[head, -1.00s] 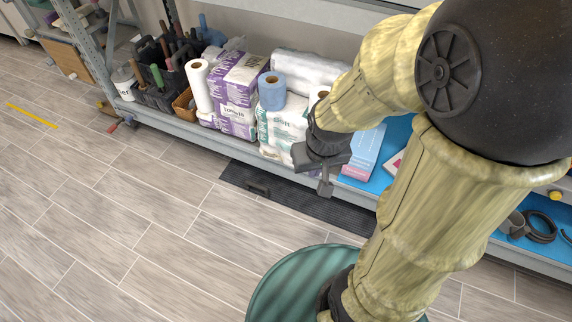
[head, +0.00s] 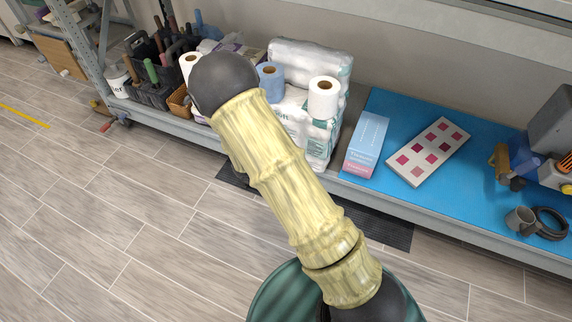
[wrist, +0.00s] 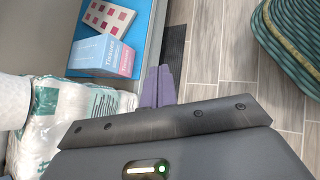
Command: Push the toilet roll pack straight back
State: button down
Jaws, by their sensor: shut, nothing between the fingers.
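The toilet roll pack (head: 318,148) is white plastic wrap with green print. It sits on the shelf, partly hidden by my arm in the head view. A white paper roll (head: 323,97) and a blue roll (head: 270,82) stand on it. In the wrist view, the pack (wrist: 48,128) is at the left, beside and below my wrist housing. My gripper (wrist: 158,82) is shut and empty, its fingertips over the shelf's front edge, right of the pack in that view. I cannot tell whether it touches the pack. In the head view, my arm hides the gripper.
A tissue box (head: 367,145) stands just right of the pack, with a colour-swatch card (head: 428,150) on the blue mat (head: 400,105). Another white pack (head: 312,62) is behind. A roll (head: 190,66) and black tool caddy (head: 160,92) are left.

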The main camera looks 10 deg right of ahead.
jog(key=w+a+f+n+t+b, duration=0.2)
jog(key=w+a+f+n+t, duration=0.3)
jog(key=f+n+t, duration=0.2)
jog(key=w+a+f+n+t+b, duration=0.2)
jog(key=w+a+f+n+t, duration=0.3)
jog(key=f+n+t, duration=0.3)
notch_tip(320, 180, down, 2)
jog(key=shift+w+a+n, duration=0.35)
jog(key=shift+n, duration=0.15)
jog(key=shift+w+d, duration=0.1)
jog(key=shift+d, duration=0.05)
jog(key=b+x, duration=0.7)
jog(key=x, duration=0.7)
jog(key=shift+r, duration=0.15)
jog(key=shift+w, duration=0.1)
